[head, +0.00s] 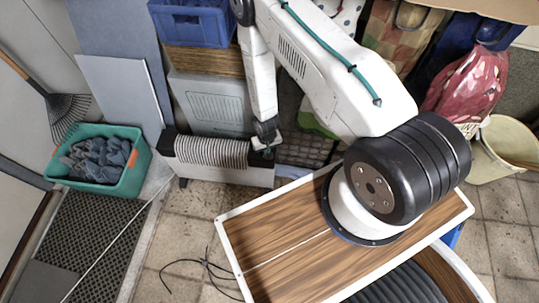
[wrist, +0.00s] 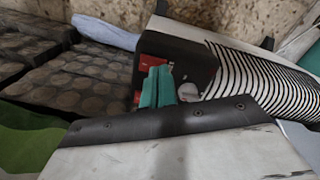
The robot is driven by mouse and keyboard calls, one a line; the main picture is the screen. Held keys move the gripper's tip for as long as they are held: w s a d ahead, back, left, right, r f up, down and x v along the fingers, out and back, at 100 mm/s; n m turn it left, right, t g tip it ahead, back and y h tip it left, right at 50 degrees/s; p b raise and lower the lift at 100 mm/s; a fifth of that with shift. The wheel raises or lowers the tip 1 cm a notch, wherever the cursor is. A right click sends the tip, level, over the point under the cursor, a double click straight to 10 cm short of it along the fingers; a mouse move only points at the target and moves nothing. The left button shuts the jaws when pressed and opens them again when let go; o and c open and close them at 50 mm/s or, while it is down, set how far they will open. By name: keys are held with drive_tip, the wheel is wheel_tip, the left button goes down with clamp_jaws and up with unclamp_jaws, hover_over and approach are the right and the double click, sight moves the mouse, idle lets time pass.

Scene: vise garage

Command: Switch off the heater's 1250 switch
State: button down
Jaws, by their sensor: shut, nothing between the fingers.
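The heater (head: 220,176) is a low white unit with a striped grille and dark ends, standing on the floor by the wall. In the wrist view its striped grille (wrist: 262,92) is at right. Its black control end (wrist: 188,48) is in the middle, with a red switch area (wrist: 152,63) and a round grey knob (wrist: 188,91). No switch label can be read. My gripper (head: 268,152) is at the heater's right end. Its teal fingers (wrist: 158,88) are shut and empty, right over the red switch area and hiding part of it. I cannot tell whether they touch it.
A teal crate of grey cloths (head: 100,160) stands left of the heater. A grey case (head: 212,103) and a blue crate (head: 190,22) are behind it. Dark studded blocks (wrist: 75,75) lie beside the control end. Black cable (head: 205,264) lies on the tiles in front.

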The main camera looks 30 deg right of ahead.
drive_tip(key=shift+f, duration=0.35)
drive_tip(key=shift+r, duration=3.55)
drive_tip(key=shift+s, duration=0.1)
